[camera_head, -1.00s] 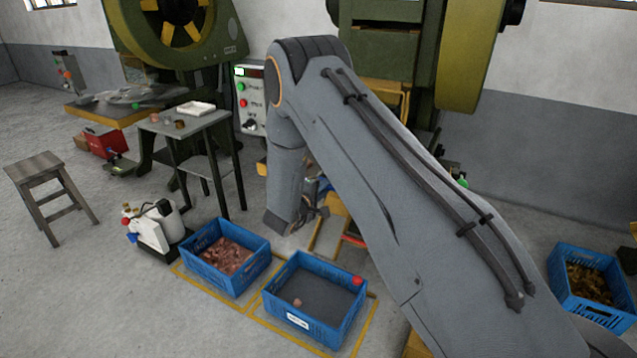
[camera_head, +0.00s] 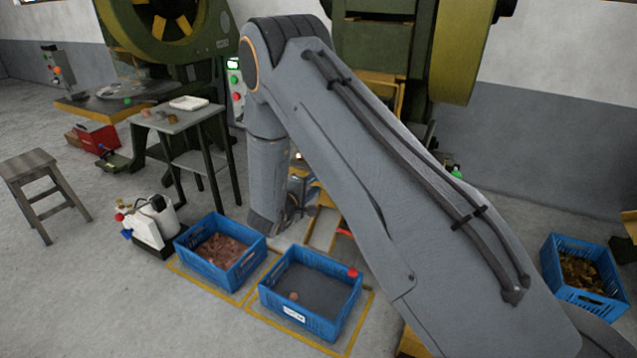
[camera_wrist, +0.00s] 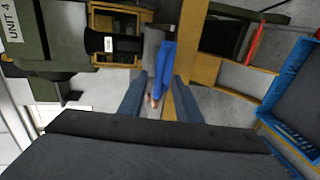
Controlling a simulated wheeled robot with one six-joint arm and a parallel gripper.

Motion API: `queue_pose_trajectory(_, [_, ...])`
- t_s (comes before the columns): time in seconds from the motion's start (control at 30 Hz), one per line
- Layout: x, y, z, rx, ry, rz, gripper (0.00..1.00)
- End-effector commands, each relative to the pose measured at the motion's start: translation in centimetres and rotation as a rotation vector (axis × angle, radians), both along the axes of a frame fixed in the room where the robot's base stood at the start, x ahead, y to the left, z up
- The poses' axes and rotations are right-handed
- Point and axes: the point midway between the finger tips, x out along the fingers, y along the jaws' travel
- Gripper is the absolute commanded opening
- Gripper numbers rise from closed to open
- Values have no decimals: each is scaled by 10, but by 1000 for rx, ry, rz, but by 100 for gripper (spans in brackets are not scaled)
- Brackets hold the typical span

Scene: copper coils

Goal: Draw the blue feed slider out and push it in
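The blue feed slider (camera_wrist: 167,62) shows in the wrist view as a narrow blue bar beside a yellow frame piece, running down toward the gap between my fingers. My gripper (camera_wrist: 160,100) is open, with one dark blue-grey finger on each side of that gap. Floor shows between the bar and the left finger, and I see no contact; whether the bar reaches between the fingertips is hard to tell. In the head view my arm hides most of the slider's area, and a small bluish part (camera_head: 298,187) shows beside my forearm.
The green press (camera_head: 372,45) stands behind my arm. Blue crates, one with copper pieces (camera_head: 221,251) and one nearly empty (camera_head: 312,291), stand on the floor nearby.

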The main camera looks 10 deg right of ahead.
Motion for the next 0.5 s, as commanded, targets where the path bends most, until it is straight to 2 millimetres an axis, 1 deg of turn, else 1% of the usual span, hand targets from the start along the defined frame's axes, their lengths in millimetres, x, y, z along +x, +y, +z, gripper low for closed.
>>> queue_pose_trajectory(0.03, [-6,7,2,0,0,3,31])
queue_pose_trajectory(0.2, [-24,21,6,-1,0,1,31])
queue_pose_trajectory(0.33, [-30,25,8,-1,1,0,31])
queue_pose_trajectory(0.5, [-32,26,9,0,0,-1,31])
